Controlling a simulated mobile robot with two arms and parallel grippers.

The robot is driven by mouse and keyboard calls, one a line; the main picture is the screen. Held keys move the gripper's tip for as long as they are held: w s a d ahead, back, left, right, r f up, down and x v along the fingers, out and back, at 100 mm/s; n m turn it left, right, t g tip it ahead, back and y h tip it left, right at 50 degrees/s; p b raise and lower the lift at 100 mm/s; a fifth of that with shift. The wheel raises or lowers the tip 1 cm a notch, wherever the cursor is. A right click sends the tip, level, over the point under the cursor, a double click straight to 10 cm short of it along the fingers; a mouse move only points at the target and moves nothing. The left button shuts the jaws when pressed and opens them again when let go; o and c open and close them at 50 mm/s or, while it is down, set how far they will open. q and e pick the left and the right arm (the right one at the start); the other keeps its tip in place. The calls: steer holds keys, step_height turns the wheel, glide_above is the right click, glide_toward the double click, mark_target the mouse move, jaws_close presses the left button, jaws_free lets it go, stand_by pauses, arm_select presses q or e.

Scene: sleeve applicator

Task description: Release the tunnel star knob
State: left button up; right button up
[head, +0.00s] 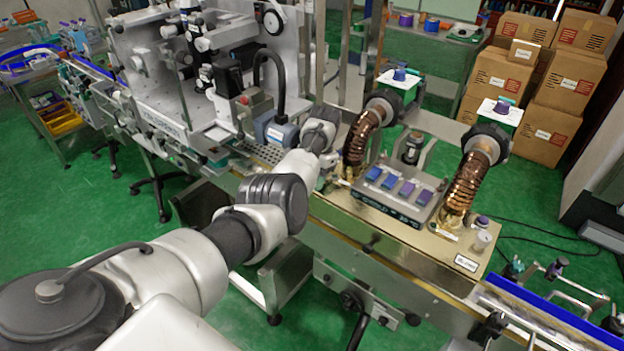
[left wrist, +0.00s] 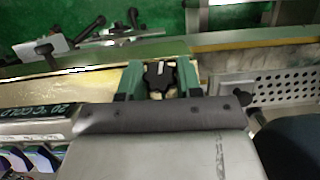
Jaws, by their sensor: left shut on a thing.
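The black star knob (left wrist: 160,77) shows in the left wrist view, between the two green fingers of my left gripper (left wrist: 159,80). The fingers stand on either side of it and my gripper is shut on it. A pale mark shows on the knob's top. In the head view my left arm reaches to the machine beside the tunnel unit (head: 400,215). Its fingers and the knob cannot be made out there. My right gripper is in neither view.
Two copper-coloured hoses (head: 467,190) rise from the tunnel top. A perforated metal plate (left wrist: 290,93) lies to the right of the knob. The filler machine (head: 165,80) stands behind my left arm.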

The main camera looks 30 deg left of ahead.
arm_select(q)
steer(key=shift+s+d+f, duration=0.1)
steer(key=shift+f, duration=0.05)
steer(key=o, duration=0.9)
steer(key=shift+b+v, duration=2.05)
steer(key=shift+v, duration=3.4)
